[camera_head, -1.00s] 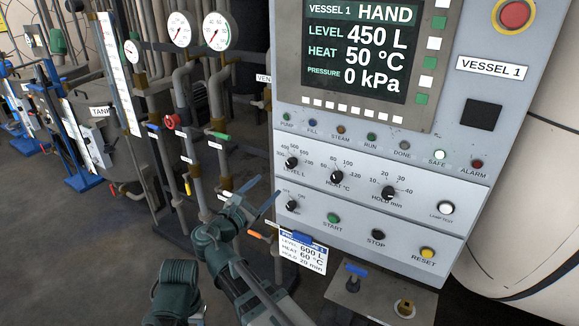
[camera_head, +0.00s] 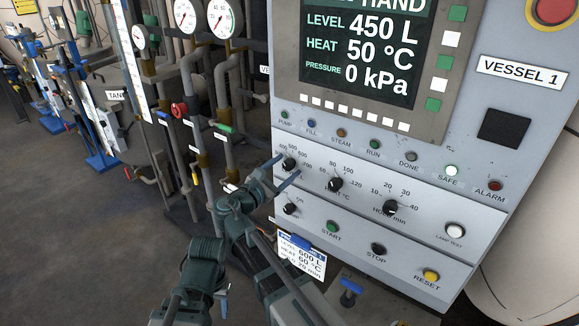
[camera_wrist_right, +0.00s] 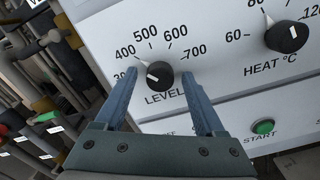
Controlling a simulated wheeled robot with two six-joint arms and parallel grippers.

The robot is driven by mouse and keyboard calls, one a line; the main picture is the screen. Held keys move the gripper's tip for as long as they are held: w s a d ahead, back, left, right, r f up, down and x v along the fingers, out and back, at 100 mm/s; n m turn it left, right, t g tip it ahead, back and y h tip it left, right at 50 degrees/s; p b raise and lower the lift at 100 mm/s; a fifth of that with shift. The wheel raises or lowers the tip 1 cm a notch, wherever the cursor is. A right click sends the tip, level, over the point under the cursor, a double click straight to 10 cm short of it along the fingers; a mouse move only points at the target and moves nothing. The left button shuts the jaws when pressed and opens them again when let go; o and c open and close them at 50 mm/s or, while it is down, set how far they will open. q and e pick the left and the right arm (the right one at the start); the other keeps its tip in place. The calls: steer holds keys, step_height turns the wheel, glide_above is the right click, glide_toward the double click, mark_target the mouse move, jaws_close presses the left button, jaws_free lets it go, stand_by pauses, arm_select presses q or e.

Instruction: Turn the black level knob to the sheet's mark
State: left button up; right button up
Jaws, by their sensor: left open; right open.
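The black level knob (camera_head: 288,164) is on the upper left of the panel's knob row. The right wrist view shows the level knob (camera_wrist_right: 159,75) with its white line towards the scale's left, low side; its exact reading is unclear. My right gripper (camera_head: 286,170) is open, its blue fingers either side of the knob; I cannot tell whether they touch it. The right wrist view shows the fingers (camera_wrist_right: 160,86) apart. The sheet (camera_head: 304,262) below the panel reads level 600 L. The screen (camera_head: 360,55) shows 450 L. My left gripper (camera_head: 222,296) is low, away from the panel.
The heat knob (camera_head: 336,184) and hold knob (camera_head: 390,208) sit to the right of the level knob. A small black knob (camera_head: 289,208) is below it. Start (camera_head: 332,227), stop (camera_head: 378,249) and reset (camera_head: 431,275) buttons line the lower panel. Pipes and valves (camera_head: 200,120) stand left.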

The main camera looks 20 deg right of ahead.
steer(key=shift+c, duration=0.2)
jaws_close()
steer(key=m, duration=0.7)
steer(key=shift+m, duration=0.4)
steer(key=m, duration=0.4)
steer(key=shift+m, duration=2.1)
